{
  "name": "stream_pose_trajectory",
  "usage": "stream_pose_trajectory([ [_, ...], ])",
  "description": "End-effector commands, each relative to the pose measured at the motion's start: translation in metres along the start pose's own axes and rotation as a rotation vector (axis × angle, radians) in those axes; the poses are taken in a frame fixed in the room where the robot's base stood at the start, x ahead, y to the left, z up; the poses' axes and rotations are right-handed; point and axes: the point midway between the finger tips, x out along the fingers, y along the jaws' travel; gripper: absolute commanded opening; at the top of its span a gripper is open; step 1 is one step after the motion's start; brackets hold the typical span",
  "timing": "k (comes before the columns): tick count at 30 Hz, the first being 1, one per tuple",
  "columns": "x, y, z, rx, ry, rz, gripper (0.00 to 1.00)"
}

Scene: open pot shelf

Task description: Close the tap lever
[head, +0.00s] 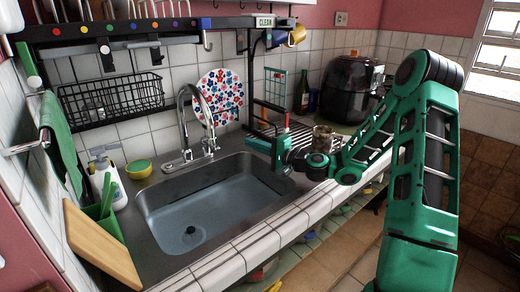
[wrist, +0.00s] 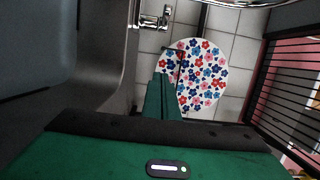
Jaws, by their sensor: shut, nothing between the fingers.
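The chrome tap (head: 184,112) stands behind the sink, with its arched spout over the basin. Its small lever (head: 209,143) is at the right of the tap's base. Chrome tap parts (wrist: 152,20) show at the top of the wrist view; the lever's exact position is hard to tell there. My green gripper (head: 252,144) is to the right of the lever, over the sink's back right edge, apart from the tap.
The sink basin (head: 215,205) lies left of my gripper. A flowered round plate (head: 218,97) stands behind the tap and also shows in the wrist view (wrist: 205,72). A dish rack (head: 273,95) and a metal cup (head: 323,138) are near my arm. A black air fryer (head: 350,88) stands farther back.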

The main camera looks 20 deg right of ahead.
Motion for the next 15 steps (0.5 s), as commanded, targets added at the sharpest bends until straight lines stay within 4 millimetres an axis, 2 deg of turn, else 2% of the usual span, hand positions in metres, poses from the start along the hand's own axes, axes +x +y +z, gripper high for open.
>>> stream_pose_trajectory([
  [4,0.029,-0.001,0.002,0.000,-0.004,-0.003,0.00],
  [9,0.034,0.000,0.025,0.003,-0.003,0.000,0.00],
  [15,0.038,0.000,0.039,0.001,-0.002,-0.001,0.00],
])
